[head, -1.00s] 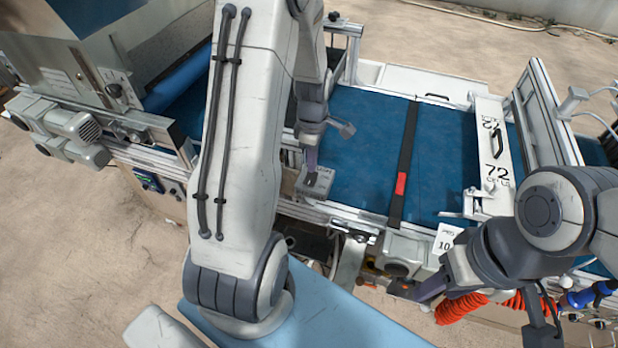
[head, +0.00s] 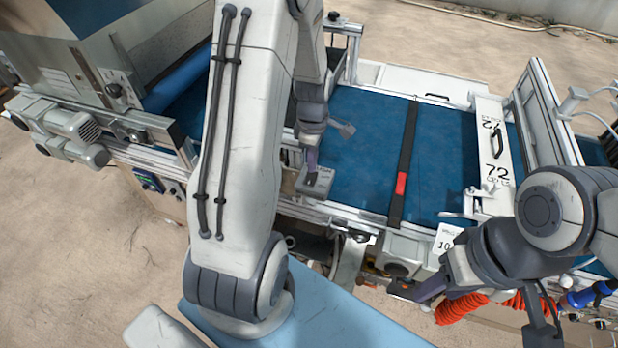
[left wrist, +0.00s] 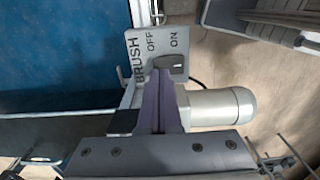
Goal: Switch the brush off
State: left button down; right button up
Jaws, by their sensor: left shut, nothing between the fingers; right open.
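The brush switch is a grey box on the near rail of the blue belt (head: 316,184). In the left wrist view its plate (left wrist: 135,45) reads BRUSH, OFF and ON. A grey switch piece (left wrist: 176,66) sits below the words, on the ON side; its exact setting is hard to tell. My left gripper (head: 311,160) is shut and empty, its fingertips at the box. In the left wrist view the fingertips (left wrist: 159,74) overlap the left end of the switch piece; contact is unclear. My right gripper (head: 428,290) is open at the lower right, away from the switch.
The blue belt (head: 360,150) runs behind the switch, with a black strap (head: 403,165) across it. A white bridge marked 72 (head: 494,175) stands further right. A grey motor (left wrist: 222,106) lies beside the switch. Orange coiled hose (head: 462,308) hangs near my right gripper.

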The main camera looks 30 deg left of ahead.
pick_arm(q)
jog(key=shift+f+b, duration=0.65)
jog(key=shift+f, duration=0.35)
jog(key=shift+r, duration=0.1)
notch_tip(320, 180, up, 7)
jog(key=p, duration=0.6)
dwell(0.4)
dwell(0.4)
